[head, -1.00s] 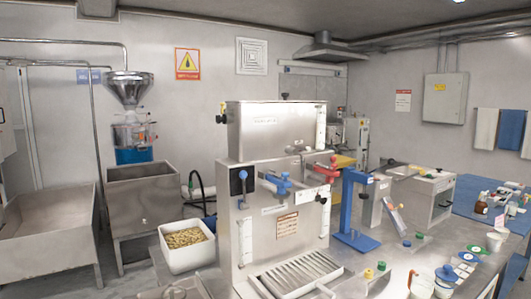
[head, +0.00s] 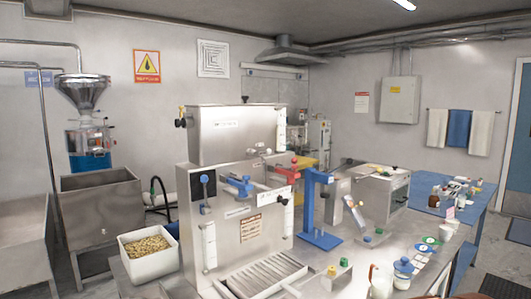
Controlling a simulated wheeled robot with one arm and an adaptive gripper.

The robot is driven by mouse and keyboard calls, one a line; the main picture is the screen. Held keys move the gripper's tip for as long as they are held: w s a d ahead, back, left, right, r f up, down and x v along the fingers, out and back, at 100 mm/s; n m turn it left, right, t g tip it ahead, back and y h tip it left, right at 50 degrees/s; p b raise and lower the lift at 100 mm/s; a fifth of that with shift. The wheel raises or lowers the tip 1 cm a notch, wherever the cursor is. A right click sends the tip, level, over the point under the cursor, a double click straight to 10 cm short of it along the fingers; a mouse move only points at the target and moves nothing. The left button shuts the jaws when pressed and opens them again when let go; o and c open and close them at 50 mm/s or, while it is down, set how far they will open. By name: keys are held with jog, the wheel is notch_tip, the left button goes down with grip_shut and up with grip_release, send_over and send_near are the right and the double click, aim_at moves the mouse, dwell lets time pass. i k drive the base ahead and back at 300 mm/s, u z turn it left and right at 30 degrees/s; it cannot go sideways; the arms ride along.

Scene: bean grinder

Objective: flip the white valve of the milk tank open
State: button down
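A steel box-shaped tank (head: 237,133) with a small label stands on top of the steel machine (head: 240,215); its label is too small to read, so I cannot tell if it is the milk tank. A pale sight tube (head: 281,131) is at its right edge. A small light-coloured fitting (head: 262,151) sits low on its front; I cannot tell if it is the white valve or how it is turned. Below are a blue valve (head: 241,185) and a red-handled valve (head: 280,173). My gripper is not in view.
A blue stand (head: 318,210) is right of the machine on the steel counter. A drip grate (head: 265,275) lies in front. A white bin of beans (head: 150,250) is at the left. Cups and small jars (head: 403,267) crowd the counter's front right.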

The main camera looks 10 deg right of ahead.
aim_at(264, 152)
jog(key=u, duration=3.95)
jog(key=k, duration=2.05)
jog(key=z, duration=1.55)
jog(key=i, duration=0.5)
jog(key=z, duration=0.05)
